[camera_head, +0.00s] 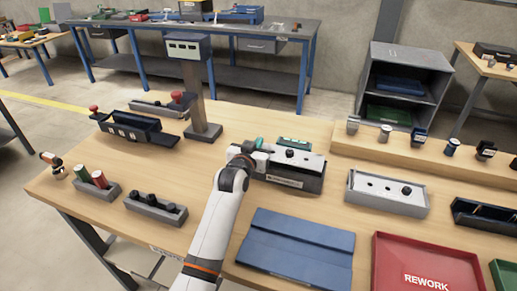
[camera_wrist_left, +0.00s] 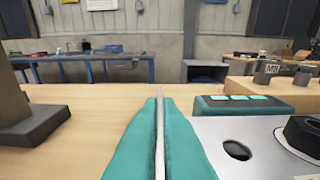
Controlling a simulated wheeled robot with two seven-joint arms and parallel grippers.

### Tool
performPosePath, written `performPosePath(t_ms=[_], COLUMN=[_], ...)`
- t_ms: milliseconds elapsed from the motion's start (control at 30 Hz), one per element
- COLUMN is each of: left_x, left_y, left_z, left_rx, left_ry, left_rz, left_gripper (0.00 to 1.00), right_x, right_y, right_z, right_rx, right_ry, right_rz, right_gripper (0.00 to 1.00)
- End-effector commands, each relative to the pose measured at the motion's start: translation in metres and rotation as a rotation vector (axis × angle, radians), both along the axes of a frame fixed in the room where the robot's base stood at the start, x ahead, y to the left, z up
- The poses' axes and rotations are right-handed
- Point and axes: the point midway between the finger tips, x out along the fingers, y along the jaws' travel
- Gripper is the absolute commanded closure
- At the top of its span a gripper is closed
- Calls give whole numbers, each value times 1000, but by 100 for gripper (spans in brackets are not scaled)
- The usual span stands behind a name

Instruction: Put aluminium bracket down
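My left gripper (camera_head: 257,145) is over the left end of a grey fixture (camera_head: 294,181) with a pale metal top, on the wooden table. In the left wrist view its teal fingers (camera_wrist_left: 160,135) are shut on a thin grey metal plate, seen edge-on, that looks like the aluminium bracket (camera_wrist_left: 160,110). The bracket points forward from between the fingertips. In the wrist view the fixture's pale top (camera_wrist_left: 235,140), with a dark hole and a black knob, lies just right of the fingers. Whether the bracket touches anything below is hidden. My right gripper is not in view.
A second grey fixture (camera_head: 387,193) stands to the right. A blue tray (camera_head: 296,244) and a red REWORK tray (camera_head: 428,262) lie in front. A post with a display box (camera_head: 188,47) and a dark bin (camera_head: 139,126) stand at the back left. A raised shelf (camera_head: 415,157) carries several small parts.

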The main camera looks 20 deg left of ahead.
Motion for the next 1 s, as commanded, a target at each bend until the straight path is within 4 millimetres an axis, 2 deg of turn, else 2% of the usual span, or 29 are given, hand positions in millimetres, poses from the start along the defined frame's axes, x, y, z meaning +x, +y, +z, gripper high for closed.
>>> performPosePath(t_ms=[167,900,1000], left_x=[0,0,0], left_y=[0,0,0], left_z=[-18,-30,-31], left_rx=[-1,0,1], left_ry=[-1,-3,-1], left_rz=[0,0,0], left_gripper=[100,100,83], right_x=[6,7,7], right_y=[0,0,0], right_z=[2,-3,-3], right_rx=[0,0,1], right_ry=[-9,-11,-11], right_rz=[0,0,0], right_gripper=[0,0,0])
